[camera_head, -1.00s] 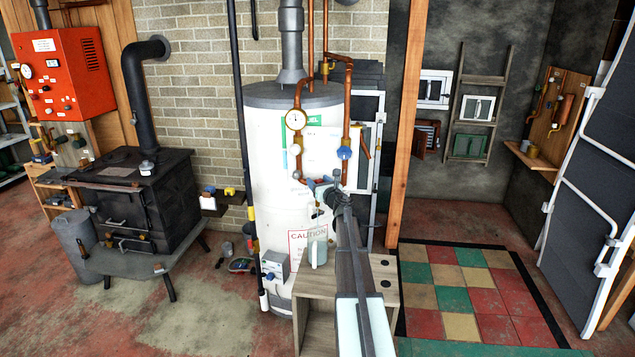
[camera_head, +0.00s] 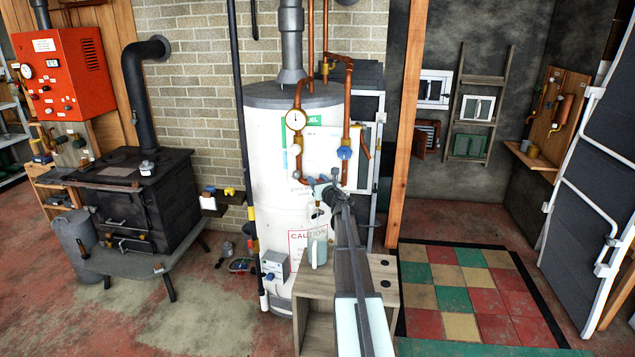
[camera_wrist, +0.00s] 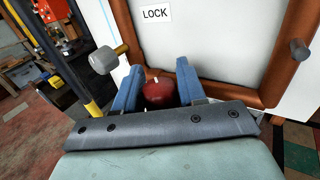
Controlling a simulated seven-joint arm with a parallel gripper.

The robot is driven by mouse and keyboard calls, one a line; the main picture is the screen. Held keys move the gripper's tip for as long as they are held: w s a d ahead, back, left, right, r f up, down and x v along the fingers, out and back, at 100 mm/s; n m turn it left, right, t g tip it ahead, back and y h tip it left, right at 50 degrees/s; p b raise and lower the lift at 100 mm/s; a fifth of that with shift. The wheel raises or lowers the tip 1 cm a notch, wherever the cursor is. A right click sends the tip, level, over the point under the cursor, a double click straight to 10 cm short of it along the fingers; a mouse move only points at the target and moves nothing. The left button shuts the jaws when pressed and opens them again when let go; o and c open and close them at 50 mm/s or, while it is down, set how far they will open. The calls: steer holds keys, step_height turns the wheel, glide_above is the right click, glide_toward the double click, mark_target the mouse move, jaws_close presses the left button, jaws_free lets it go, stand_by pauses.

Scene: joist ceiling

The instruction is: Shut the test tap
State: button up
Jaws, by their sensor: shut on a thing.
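A dark red round knob (camera_wrist: 160,92), likely the test tap's handle, sits between the two blue fingers of my gripper (camera_wrist: 158,88) in the wrist view. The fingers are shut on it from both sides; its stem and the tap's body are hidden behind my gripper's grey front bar. In the head view my gripper (camera_head: 323,190) is at the lower copper pipework on the front of the white tank (camera_head: 275,160). The knob cannot be made out there. A pale jug (camera_head: 317,248) stands just below my gripper.
Copper pipes with a round gauge (camera_head: 295,120) and a blue-handled valve (camera_head: 344,153) rise above my gripper. The jug is on a small wooden stand (camera_head: 315,285). A black stove (camera_head: 145,200) stands left.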

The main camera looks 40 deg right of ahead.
steer(key=shift+h, duration=0.3)
steer(key=shift+d+r+m+g+h, duration=0.15)
steer(key=shift+m+g+h, duration=0.45)
steer(key=shift+m+h, duration=0.75)
steer(key=shift+h, duration=0.45)
steer(key=shift+d+g, duration=0.1)
steer(key=shift+g, duration=0.2)
steer(key=shift+s, duration=0.1)
steer(key=o, duration=1)
steer(key=shift+c, duration=0.2)
steer(key=v, duration=1.4)
steer(key=shift+f, duration=0.25)
